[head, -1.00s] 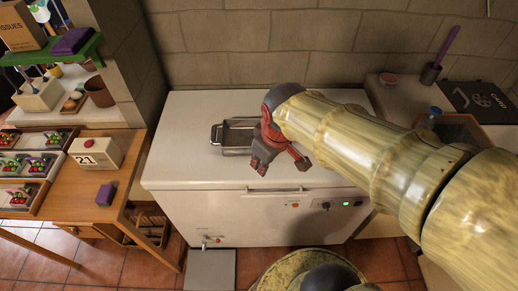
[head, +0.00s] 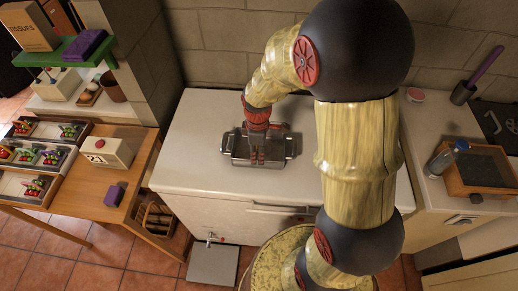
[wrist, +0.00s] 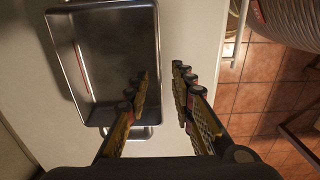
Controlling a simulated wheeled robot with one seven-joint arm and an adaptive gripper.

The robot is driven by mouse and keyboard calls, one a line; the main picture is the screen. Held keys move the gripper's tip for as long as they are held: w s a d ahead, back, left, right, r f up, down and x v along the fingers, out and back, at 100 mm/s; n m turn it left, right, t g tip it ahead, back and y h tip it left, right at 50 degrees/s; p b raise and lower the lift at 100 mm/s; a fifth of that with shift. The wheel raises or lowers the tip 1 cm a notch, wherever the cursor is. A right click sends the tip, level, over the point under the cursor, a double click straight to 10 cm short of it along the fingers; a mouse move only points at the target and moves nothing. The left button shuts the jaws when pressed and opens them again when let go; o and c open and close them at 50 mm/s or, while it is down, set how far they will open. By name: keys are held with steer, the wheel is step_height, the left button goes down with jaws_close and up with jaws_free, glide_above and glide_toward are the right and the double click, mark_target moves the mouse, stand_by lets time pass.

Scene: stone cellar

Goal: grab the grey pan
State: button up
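The grey pan (head: 238,153) is a deep rectangular metal pan with end handles on top of the white chest freezer (head: 190,130). In the head view my gripper (head: 260,160) points down at the pan and hides its middle. In the wrist view the pan (wrist: 105,60) fills the left side and looks empty. My gripper (wrist: 161,74) is open there, with one finger over the inside of the pan and the other outside its right wall. The rim runs between the fingers. I cannot tell how far the fingertips are above or below the rim.
The stone wall (head: 215,60) is close behind the freezer. A wooden table (head: 85,195) with a calendar box (head: 103,152) stands at left. A counter at right holds a bottle (head: 443,158) and a wooden box (head: 482,165). The freezer top around the pan is clear.

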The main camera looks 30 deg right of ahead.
step_height(320, 180, down, 5)
steer(key=shift+w+a+b, duration=0.1)
steer(key=shift+a+b, duration=0.05)
steer(key=shift+b, duration=0.65)
steer(key=shift+c, duration=0.4)
jaws_close()
steer(key=shift+r, duration=0.1)
